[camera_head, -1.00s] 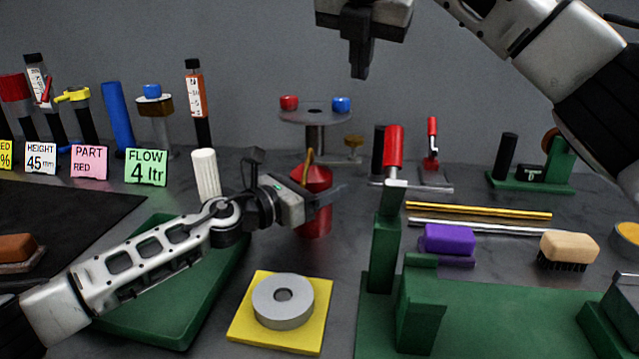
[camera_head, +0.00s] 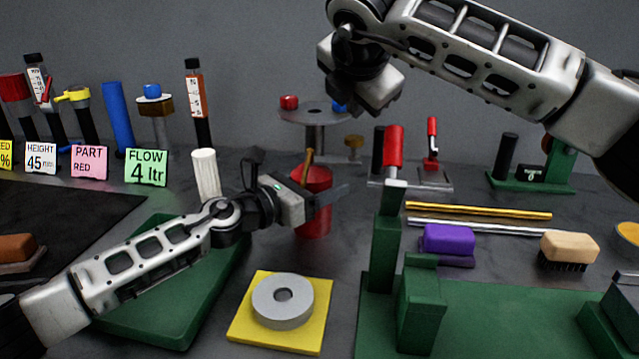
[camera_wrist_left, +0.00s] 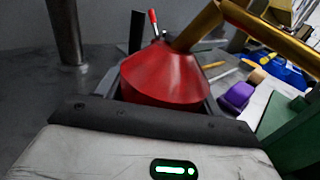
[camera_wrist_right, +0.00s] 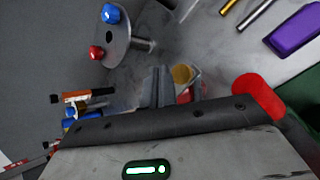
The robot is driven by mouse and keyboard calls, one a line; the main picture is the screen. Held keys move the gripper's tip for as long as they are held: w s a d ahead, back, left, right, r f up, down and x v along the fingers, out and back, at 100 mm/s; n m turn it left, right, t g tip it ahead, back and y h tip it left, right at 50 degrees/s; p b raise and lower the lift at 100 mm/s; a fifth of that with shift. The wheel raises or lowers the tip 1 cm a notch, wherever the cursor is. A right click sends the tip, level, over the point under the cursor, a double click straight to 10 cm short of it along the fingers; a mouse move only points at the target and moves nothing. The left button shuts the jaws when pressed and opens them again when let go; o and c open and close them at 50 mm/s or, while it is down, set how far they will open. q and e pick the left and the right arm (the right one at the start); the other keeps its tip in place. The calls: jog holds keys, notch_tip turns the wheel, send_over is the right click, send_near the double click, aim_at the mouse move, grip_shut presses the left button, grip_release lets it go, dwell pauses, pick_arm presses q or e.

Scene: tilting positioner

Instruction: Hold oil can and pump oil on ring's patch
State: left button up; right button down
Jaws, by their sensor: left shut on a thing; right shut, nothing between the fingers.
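The red oil can (camera_head: 314,218) stands on the bench in the middle of the head view, its brass spout (camera_head: 308,162) rising from the top. My left gripper (camera_head: 328,198) is shut around the can's body; the left wrist view shows the red cone (camera_wrist_left: 165,75) between its fingers and the spout leaning right. My right gripper (camera_head: 375,90) is above and behind the can, its fingers hidden in the head view. The grey ring (camera_head: 283,302) lies on a yellow square (camera_head: 245,325); no separate patch is discernible.
A green tray (camera_head: 170,300) lies under my left arm. A purple block (camera_head: 448,238), rods and a brush (camera_head: 569,250) lie farther right. A round stand (camera_head: 315,120) is behind.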

aim_at(354, 141)
jog(key=shift+f, duration=1.1)
jog(key=shift+f, duration=0.1)
dwell(1.1)
jog(key=shift+f, duration=0.4)
